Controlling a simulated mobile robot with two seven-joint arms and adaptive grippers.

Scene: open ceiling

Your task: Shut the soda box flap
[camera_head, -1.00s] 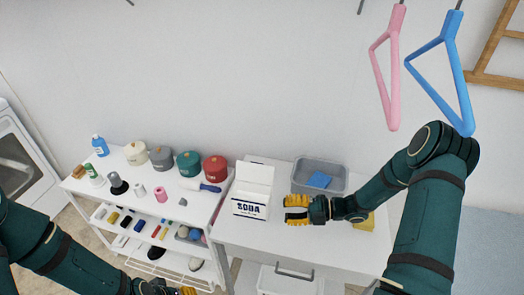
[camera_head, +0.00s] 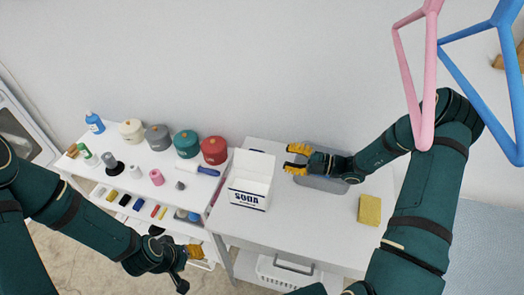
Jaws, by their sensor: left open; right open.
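The white soda box (camera_head: 248,191) stands on the white table, with dark "SODA" lettering on its front. Its flap (camera_head: 256,166) stands up at the back, so the box is open. My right gripper (camera_head: 291,159) is open and empty, just right of the raised flap and apart from it, above the table's back part. My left gripper (camera_head: 194,253) is low at the front, by the shelf unit's lower right side; its fingers are small and partly hidden.
A grey bin (camera_head: 322,184) sits behind my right gripper, mostly covered by it. A yellow sponge (camera_head: 369,210) lies at the table's right. The shelf unit (camera_head: 133,183) at left holds several lidded pots and bottles. Pink (camera_head: 415,75) and blue (camera_head: 481,85) hangers hang at upper right.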

